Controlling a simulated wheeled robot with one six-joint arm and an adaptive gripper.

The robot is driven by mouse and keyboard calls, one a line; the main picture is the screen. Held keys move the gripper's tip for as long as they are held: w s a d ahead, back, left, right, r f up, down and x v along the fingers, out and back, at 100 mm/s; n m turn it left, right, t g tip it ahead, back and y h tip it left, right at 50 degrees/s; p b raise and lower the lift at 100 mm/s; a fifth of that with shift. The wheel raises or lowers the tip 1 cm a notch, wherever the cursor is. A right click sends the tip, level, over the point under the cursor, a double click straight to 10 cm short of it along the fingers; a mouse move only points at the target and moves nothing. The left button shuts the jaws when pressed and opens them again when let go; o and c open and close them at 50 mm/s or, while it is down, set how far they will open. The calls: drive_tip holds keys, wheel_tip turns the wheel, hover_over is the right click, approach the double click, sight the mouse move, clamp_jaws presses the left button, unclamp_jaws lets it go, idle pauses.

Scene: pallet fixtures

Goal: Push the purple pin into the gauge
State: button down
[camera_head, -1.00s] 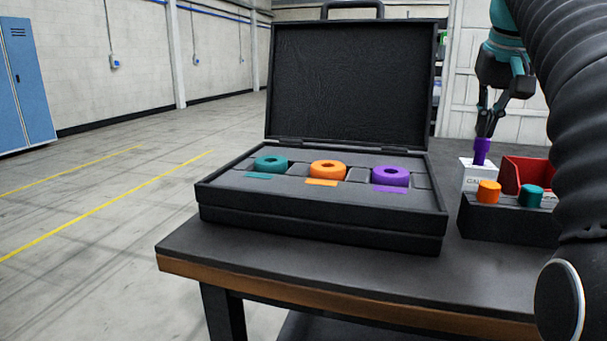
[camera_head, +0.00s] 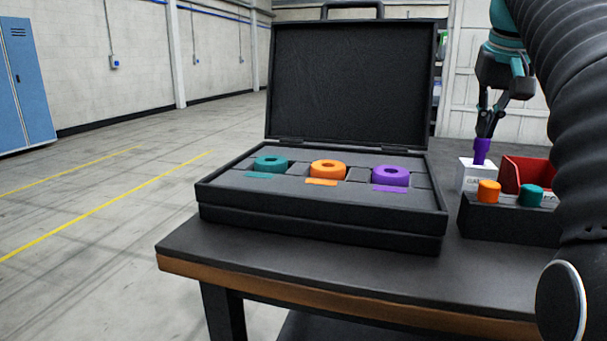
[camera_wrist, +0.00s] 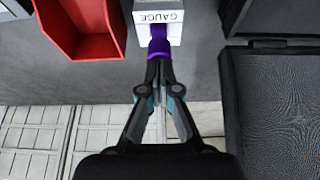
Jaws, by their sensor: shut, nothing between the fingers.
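The purple pin (camera_head: 481,150) stands upright at the white gauge (camera_head: 467,177), its lower end hidden in or behind the gauge. My gripper (camera_head: 486,134) is directly above the pin with its fingers shut and empty. Its tips are at the pin's top, seemingly touching it. In the wrist view, my gripper (camera_wrist: 157,64) points at the purple pin (camera_wrist: 159,43), which sits against the gauge block (camera_wrist: 172,17) marked GAUGE. How deep the pin sits cannot be told.
A red bin (camera_head: 527,170) stands right of the gauge. A black rack (camera_head: 505,224) with an orange pin (camera_head: 488,191) and a teal pin (camera_head: 531,196) is in front. An open black case (camera_head: 320,228) holds teal, orange and purple rings on the left.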

wheel_tip(320, 180, up, 3)
drive_tip(key=p, duration=0.3)
drive_tip(key=shift+r, duration=2.5)
